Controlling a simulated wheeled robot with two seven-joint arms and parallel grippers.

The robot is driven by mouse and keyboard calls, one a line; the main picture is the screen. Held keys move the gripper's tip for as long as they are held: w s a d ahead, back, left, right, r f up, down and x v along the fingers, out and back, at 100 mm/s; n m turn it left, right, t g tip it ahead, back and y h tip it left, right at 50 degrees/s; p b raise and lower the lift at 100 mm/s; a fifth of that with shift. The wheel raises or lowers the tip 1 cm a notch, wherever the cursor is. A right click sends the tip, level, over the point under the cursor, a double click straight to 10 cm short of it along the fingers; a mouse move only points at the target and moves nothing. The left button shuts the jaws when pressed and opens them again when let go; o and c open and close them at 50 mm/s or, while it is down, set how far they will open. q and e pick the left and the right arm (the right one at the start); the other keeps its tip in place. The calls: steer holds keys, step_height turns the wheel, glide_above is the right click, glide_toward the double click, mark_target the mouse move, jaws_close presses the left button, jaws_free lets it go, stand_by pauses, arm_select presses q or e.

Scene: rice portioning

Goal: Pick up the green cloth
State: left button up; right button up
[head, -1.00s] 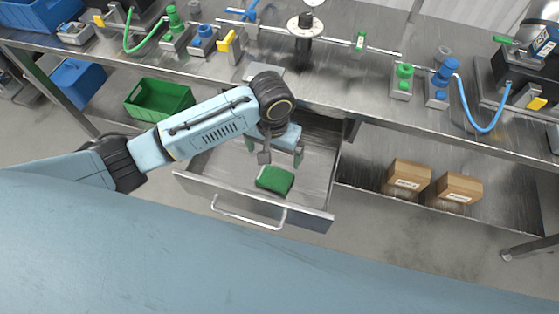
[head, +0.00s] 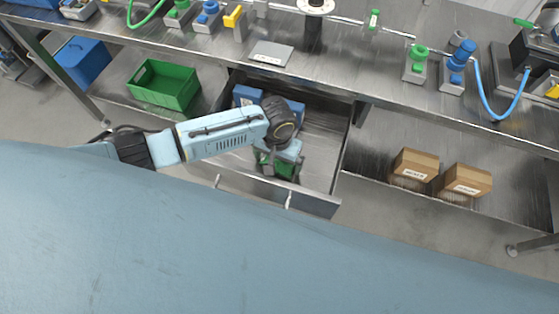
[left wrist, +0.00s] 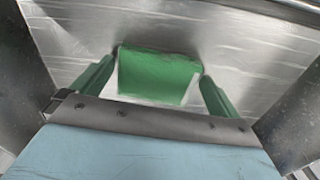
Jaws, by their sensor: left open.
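The green cloth (head: 283,168) lies in the open metal drawer (head: 325,165) under the workbench, partly hidden by my gripper in the head view. In the left wrist view the folded cloth (left wrist: 157,75) lies on the drawer floor. My left gripper (head: 277,172) is down in the drawer over the cloth. In the left wrist view my left gripper (left wrist: 160,80) is open, with one green finger on each side of the cloth. The fingertips are close to its side edges; I cannot tell whether they touch. My right gripper is not in view.
The drawer walls stand close around my left gripper. Blue boxes (head: 247,95) sit at the back of the drawer. A green crate (head: 163,85) and two cardboard boxes (head: 415,165) are on the lower shelf. The bench top (head: 340,60) overhangs behind the arm.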

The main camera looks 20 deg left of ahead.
mark_target(278, 163)
arm_select(q)
steer(key=shift+c, duration=0.6)
steer(key=c, duration=0.6)
step_height(278, 163, up, 10)
steer(key=p, duration=0.2)
steer(key=shift+p, duration=0.3)
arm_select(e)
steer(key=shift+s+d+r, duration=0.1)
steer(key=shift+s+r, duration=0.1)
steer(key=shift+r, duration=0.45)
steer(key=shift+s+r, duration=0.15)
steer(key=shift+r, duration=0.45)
